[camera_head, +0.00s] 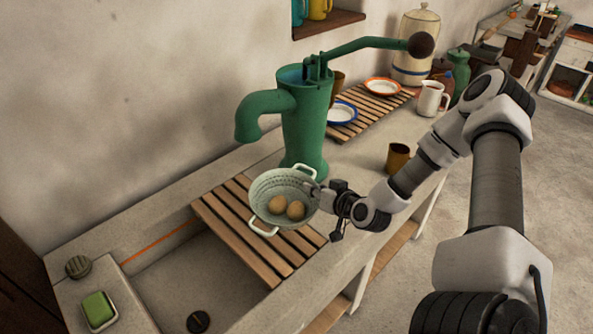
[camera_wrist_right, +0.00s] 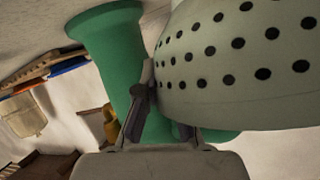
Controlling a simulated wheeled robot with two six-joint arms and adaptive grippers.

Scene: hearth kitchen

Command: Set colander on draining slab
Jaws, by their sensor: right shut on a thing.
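The pale grey-green colander (camera_head: 262,206) has two loop handles and holds two brown, egg-like things (camera_head: 286,207). In the head view it is over the wooden slatted draining slab (camera_head: 235,228) beside the sink; I cannot tell whether it touches the slats. My right gripper (camera_head: 318,197) is shut on the colander's right side. In the right wrist view the perforated colander wall (camera_wrist_right: 235,60) fills the upper right, with the gripper's fingers (camera_wrist_right: 165,115) at its edge. My left gripper is not in view.
A green hand pump (camera_head: 305,120) stands right behind the colander. A brown cup (camera_head: 397,157), a white jug (camera_head: 431,98) and a second slatted rack (camera_head: 372,108) with plates are to the right. The sink basin (camera_head: 185,275) and a green soap block (camera_head: 98,308) are at left.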

